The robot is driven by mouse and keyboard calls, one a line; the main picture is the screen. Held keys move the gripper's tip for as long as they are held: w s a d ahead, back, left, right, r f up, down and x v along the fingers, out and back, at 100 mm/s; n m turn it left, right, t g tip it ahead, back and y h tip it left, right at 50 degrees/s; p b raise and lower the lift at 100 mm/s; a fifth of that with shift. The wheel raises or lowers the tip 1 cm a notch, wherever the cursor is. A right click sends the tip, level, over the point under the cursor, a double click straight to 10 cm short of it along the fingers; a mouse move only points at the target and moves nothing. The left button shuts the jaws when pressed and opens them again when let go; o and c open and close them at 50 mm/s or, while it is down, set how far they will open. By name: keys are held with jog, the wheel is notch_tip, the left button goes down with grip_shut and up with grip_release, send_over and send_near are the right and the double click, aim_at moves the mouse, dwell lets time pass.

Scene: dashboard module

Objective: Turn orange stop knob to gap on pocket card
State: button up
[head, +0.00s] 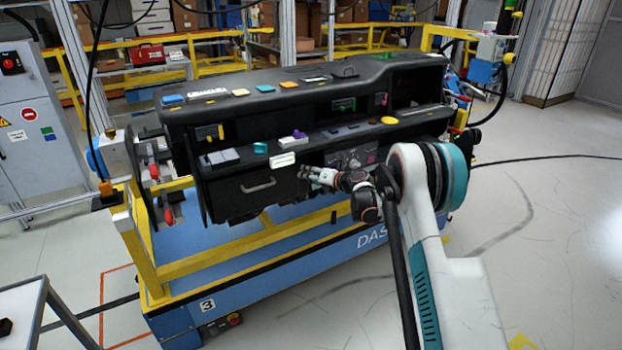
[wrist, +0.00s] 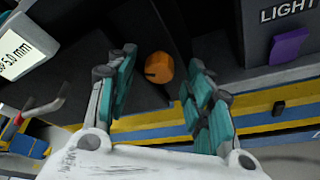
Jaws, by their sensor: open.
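The orange knob (wrist: 158,67) shows in the wrist view on a dark panel, between and just beyond the fingertips of my gripper (wrist: 160,62). The fingers are spread, one on each side of the knob, and nothing is held between them. I cannot tell whether a finger touches it. In the head view my gripper (head: 312,177) is at the front of the dashboard (head: 240,130), and I cannot make out the orange knob there. A white card (head: 284,161) is up and left of the gripper.
A purple knob (wrist: 289,47) under a "LIGHT" label lies right of the fingers. A drawer handle (head: 259,186) is left of the gripper in the head view. Yellow frame rails (head: 215,262) and a blue base (head: 265,290) run below the dashboard.

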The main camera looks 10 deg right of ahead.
jog(key=shift+w, duration=0.1)
jog(key=c, duration=1)
jog(key=shift+c, duration=0.2)
jog(key=shift+f, duration=0.1)
jog(key=shift+d+f+m+t+y+b, duration=0.15)
jog(key=shift+m+y+b, duration=0.65)
jog(key=shift+m, duration=0.9)
jog(key=shift+f+m+t+y+b, duration=0.1)
jog(key=shift+m+t+y+b, duration=0.3)
jog(key=shift+m+y, duration=0.95)
jog(key=shift+m+h, duration=0.35)
jog(key=shift+m, duration=0.1)
